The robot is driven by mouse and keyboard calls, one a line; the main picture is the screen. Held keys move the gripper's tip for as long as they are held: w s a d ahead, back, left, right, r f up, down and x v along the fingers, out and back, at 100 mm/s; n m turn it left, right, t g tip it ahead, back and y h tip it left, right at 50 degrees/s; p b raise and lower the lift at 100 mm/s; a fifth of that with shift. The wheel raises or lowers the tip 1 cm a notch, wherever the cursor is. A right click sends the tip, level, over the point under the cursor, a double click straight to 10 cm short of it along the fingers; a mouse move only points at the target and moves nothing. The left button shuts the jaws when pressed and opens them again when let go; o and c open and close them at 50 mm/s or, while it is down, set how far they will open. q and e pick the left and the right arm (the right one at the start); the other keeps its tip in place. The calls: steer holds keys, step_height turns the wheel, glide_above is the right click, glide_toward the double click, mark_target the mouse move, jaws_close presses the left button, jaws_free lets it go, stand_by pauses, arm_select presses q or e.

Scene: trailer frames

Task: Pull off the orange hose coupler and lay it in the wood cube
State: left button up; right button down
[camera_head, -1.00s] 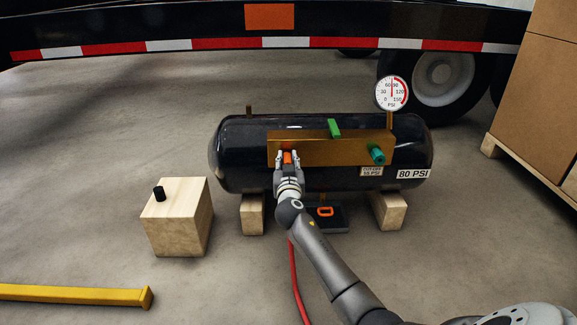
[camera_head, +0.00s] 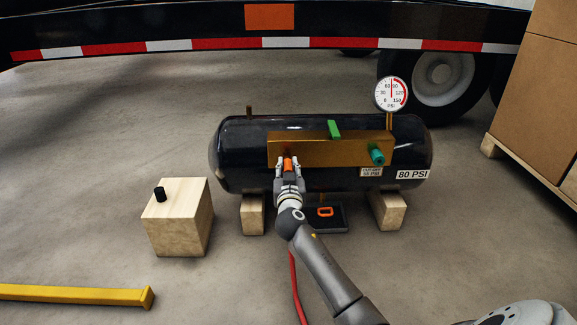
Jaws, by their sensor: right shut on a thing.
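The orange hose coupler (camera_head: 288,164) is between the fingers of my right gripper (camera_head: 288,165), which is shut on it. It sits just in front of the left part of the brass plate (camera_head: 330,150) on the black tank (camera_head: 240,160). Whether it still touches a fitting there is hard to tell. The wood cube (camera_head: 177,232) stands on the floor left of the tank, apart from my gripper. My left gripper is not in view.
A green lever (camera_head: 334,129) and teal knob (camera_head: 377,155) are on the plate, with a gauge (camera_head: 392,94) above. A red hose (camera_head: 296,285) runs below my arm. A yellow bar (camera_head: 75,294) lies front left. Boxes (camera_head: 537,105) stand right. Floor left of the cube is clear.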

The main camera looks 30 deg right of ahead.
steer(key=shift+p+v, duration=0.3)
steer(key=shift+v, duration=1.2)
